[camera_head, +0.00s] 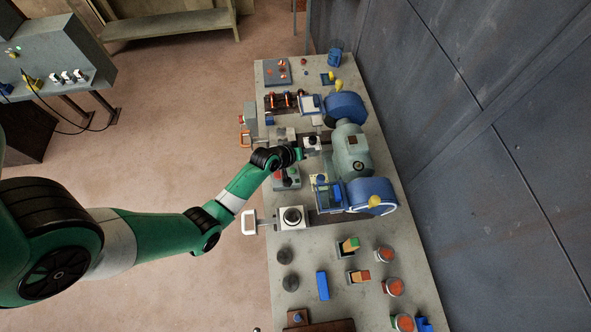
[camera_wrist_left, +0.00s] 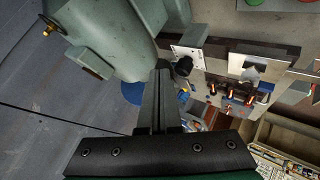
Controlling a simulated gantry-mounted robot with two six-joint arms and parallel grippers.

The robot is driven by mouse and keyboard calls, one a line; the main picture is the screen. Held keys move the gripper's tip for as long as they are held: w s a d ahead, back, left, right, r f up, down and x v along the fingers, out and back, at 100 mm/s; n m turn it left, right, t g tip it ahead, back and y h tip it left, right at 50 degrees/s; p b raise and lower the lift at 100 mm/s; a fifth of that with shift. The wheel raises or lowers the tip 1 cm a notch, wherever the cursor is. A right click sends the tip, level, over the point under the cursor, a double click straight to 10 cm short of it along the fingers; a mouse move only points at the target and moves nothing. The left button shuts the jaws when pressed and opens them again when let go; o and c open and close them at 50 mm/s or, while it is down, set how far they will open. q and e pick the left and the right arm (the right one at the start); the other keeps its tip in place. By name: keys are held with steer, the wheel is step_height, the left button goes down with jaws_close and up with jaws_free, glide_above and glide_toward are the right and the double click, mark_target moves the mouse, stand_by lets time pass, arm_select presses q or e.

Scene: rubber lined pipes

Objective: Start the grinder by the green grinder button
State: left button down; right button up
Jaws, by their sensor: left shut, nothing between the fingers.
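The grinder (camera_head: 350,150) is a grey-green motor with blue wheel guards on the bench; its body also shows at the top left of the left wrist view (camera_wrist_left: 115,35). A control box (camera_head: 293,183) stands in front of it, partly hidden by my left arm. In the left wrist view a green button (camera_wrist_left: 254,2) and a red button (camera_wrist_left: 305,1) are cut off by the top edge. My left gripper (camera_head: 301,153) is shut and empty near the front of the grinder; its closed fingers (camera_wrist_left: 161,75) point away from the buttons' plate. My right gripper is out of view.
The long bench (camera_head: 412,265) carries several jars, coloured blocks and a blue block (camera_head: 322,285) at the near end. A rack with orange-lit parts (camera_head: 285,101) stands farther back. A dark panelled wall (camera_head: 450,130) rises behind the bench. Open floor (camera_head: 190,120) lies left.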

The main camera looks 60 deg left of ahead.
arm_select(q)
steer(key=s+a+f+n+g, duration=0.1)
steer(key=s+a+f, duration=0.1)
steer(key=s+f, duration=0.2)
steer(key=shift+s+a+f+y, duration=0.2)
steer(key=shift+s+a+y, duration=0.2)
steer(key=shift+s, duration=0.45)
steer(key=shift+b, duration=0.3)
steer(key=b, duration=0.7)
glide_above(291, 173)
step_height(291, 173, down, 8)
steer(key=shift+r, duration=0.1)
steer(key=shift+f+b, duration=0.5)
steer(key=shift+b, duration=0.1)
steer(key=shift+f+b, duration=0.35)
steer(key=shift+f, duration=0.1)
